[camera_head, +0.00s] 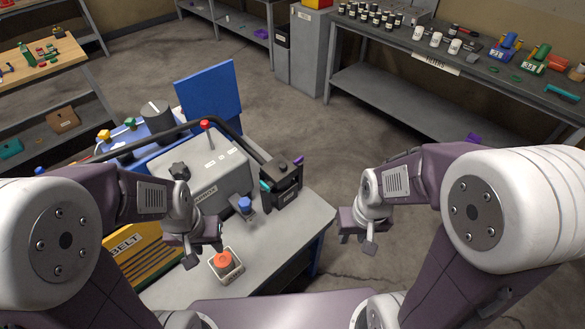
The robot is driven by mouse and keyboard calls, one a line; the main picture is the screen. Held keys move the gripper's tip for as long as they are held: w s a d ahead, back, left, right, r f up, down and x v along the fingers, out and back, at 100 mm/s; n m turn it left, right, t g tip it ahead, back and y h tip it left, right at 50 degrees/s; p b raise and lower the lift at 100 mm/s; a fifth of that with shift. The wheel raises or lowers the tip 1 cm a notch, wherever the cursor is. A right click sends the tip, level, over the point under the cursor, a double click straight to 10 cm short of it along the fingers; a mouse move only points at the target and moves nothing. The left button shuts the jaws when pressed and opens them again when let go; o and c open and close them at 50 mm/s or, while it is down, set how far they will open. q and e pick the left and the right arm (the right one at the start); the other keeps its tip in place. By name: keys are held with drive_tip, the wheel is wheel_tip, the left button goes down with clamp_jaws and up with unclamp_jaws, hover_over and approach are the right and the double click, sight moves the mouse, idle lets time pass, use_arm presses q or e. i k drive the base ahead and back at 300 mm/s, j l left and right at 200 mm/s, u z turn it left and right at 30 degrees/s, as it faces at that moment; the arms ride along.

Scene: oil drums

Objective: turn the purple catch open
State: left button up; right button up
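A small purple piece (298,161), which looks like the catch, sticks up at the back right of a black box (282,188) on the grey workbench (300,226). Most of its lower part is hidden by the box. My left gripper (203,252) is open and empty above the bench, left of the box and near the orange button. My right gripper (357,244) is open and empty, right of the bench's edge and apart from the box and the purple piece.
A grey machine (205,178) with a red-tipped lever (206,125) stands left of the box. A blue knob (245,204) and an orange button (224,260) are on the bench. A yellow belt guard (140,255) is at left. Floor behind the box is clear.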

sight(299, 162)
drive_tip(key=i+l+u, duration=0.1)
drive_tip(key=l+u, duration=0.25)
drive_tip(key=i+l+u, duration=0.1)
drive_tip(key=u, duration=0.25)
drive_tip(key=l+u, duration=0.3)
